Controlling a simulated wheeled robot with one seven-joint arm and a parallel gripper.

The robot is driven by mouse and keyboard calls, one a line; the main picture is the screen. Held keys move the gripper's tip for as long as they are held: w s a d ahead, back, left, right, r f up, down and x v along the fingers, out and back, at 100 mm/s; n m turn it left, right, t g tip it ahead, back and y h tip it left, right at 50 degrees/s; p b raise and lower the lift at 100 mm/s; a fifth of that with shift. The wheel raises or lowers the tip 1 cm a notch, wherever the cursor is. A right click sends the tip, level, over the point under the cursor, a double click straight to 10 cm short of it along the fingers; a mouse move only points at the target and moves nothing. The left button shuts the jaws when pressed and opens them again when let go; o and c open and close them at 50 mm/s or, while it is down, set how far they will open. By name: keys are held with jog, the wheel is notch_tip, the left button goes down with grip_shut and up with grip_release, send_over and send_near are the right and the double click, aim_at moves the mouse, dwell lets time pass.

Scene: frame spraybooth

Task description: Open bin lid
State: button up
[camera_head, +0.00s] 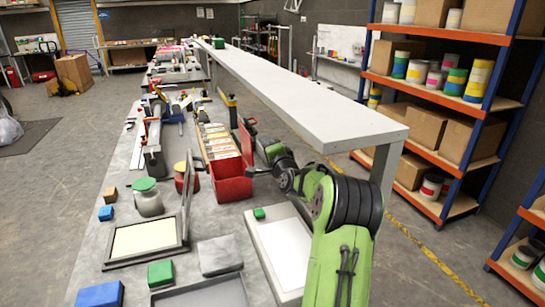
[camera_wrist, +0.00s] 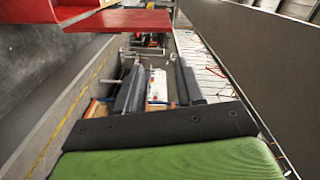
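The red bin (camera_head: 230,182) stands on the long grey table, right of the middle. Its top looks open, and a red panel that looks like its lid (camera_head: 247,140) stands raised at its back right edge. My gripper (camera_head: 252,172) is close to the bin's right side, partly hidden by my own green arm. In the wrist view, my gripper's two dark fingers (camera_wrist: 160,85) are apart with nothing between them. The red lid (camera_wrist: 122,20) shows beyond the fingertips, and part of the red bin (camera_wrist: 35,10) is at the top left. I cannot tell whether a finger touches the lid.
A long raised grey shelf (camera_head: 310,95) runs close behind the arm. A white panel in a tray (camera_head: 285,250), a small green block (camera_head: 259,213), a framed panel (camera_head: 146,240) and a green-lidded jar (camera_head: 148,200) lie around the bin. Open floor is at left.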

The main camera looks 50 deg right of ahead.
jog(key=v, duration=0.4)
jog(key=shift+s+a+f, duration=0.1)
jog(key=shift+s+a, duration=0.05)
jog(key=shift+s, duration=0.15)
